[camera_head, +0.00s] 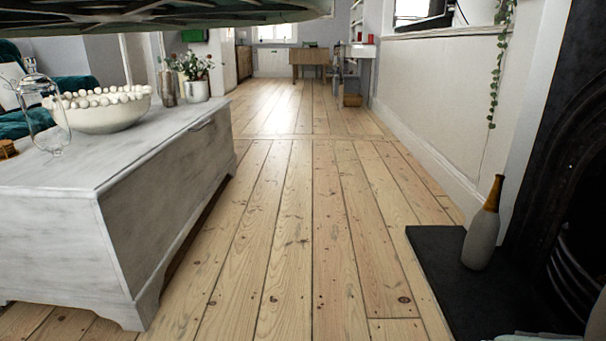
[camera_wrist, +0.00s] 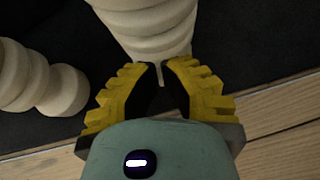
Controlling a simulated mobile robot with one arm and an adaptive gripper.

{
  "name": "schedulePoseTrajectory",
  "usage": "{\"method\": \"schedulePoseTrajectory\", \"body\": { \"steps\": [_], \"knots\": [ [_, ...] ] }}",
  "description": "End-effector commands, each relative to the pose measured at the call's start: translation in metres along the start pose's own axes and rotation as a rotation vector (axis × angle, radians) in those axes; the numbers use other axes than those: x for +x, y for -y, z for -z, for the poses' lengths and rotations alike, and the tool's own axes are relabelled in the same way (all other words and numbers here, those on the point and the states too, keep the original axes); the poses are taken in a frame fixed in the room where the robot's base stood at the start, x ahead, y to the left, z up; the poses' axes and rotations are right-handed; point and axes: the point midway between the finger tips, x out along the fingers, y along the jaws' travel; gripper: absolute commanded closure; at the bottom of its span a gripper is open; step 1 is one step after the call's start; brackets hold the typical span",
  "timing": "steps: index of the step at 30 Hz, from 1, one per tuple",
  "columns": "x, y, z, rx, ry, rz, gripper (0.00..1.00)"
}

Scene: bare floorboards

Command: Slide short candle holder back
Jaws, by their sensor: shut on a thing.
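In the wrist view, a cream, ribbed candle holder (camera_wrist: 150,28) stands directly in front of my gripper (camera_wrist: 165,64). Its upper part is cut off by the frame edge. The yellow toothed fingers are drawn close together at its lower end, shut on it with a narrow gap between the tips. A second cream, ribbed candle holder (camera_wrist: 38,75) is to the left, apart from the fingers and partly out of frame. I cannot tell their full heights. Neither candle holder shows in the head view.
Both holders are on a dark slab, seen in the head view as a black hearth (camera_head: 455,285) by the fireplace (camera_head: 560,190). A bottle-shaped vase (camera_head: 483,232) stands on it. A grey wooden chest (camera_head: 165,190) is at left; the floorboards (camera_head: 310,230) between are clear.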

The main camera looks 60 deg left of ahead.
Motion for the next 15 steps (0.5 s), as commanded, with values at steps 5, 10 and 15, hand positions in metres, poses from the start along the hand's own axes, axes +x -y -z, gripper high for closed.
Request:
{"method": "schedulePoseTrajectory", "body": {
  "steps": [5, 10, 15],
  "knots": [
    [0.0039, 0.0003, -0.0032, 0.001, 0.003, 0.001, 1.00],
    [0.0071, 0.0004, -0.0057, 0.001, 0.003, 0.001, 1.00],
    [0.0108, 0.0006, -0.0079, 0.001, 0.003, 0.002, 1.00]
  ]
}}
